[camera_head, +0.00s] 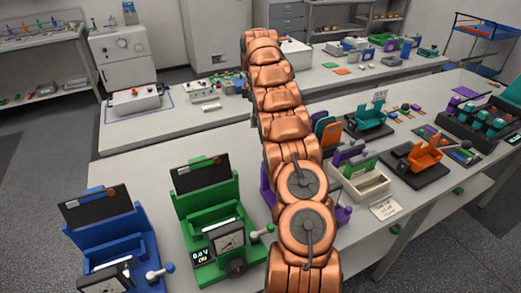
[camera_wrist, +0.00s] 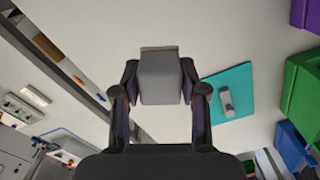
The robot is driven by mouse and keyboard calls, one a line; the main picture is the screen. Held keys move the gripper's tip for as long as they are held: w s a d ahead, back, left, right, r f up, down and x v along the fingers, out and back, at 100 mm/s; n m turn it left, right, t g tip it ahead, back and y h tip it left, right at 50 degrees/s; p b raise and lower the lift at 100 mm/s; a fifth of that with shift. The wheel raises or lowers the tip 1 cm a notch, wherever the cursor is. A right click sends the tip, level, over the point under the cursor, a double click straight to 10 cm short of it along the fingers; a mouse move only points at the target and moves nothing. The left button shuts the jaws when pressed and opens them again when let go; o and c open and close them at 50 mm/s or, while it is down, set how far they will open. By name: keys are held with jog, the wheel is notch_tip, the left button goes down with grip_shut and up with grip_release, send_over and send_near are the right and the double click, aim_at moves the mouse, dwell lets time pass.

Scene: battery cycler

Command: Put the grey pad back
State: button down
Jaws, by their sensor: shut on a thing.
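My gripper (camera_wrist: 159,78) is shut on a grey block-like pad (camera_wrist: 160,82) in the wrist view, with one dark finger on each side of it. The pad is held over the pale table top; its height cannot be told. Right of it, apart from the fingers, a flat teal square (camera_wrist: 240,78) lies on the table with a small grey piece (camera_wrist: 226,101) on it. In the head view my copper arm hides my gripper and the pad.
A blue station (camera_head: 125,222) and a green station (camera_head: 222,205) stand at the front left. A cream tray (camera_head: 372,193), an orange-topped station (camera_head: 425,160) and a teal station (camera_head: 372,117) stand on the right. The table's left part (camera_head: 125,170) is bare.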

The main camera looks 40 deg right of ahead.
jog(key=shift+s+d+f, duration=0.25)
jog(key=shift+s+d, duration=0.2)
jog(key=shift+d, duration=0.25)
jog(key=shift+f+p, duration=1.8)
jog(key=shift+f, duration=3.1)
jog(key=shift+f, duration=0.15)
jog(key=c, duration=0.6)
grip_release()
jog(key=r+b, duration=0.2)
jog(key=r, duration=0.3)
jog(key=r+b, duration=0.2)
jog(key=r, duration=0.4)
jog(key=shift+w+a, duration=0.15)
jog(key=shift+w, duration=0.05)
jog(key=shift+s+r, duration=0.1)
jog(key=shift+r, duration=0.55)
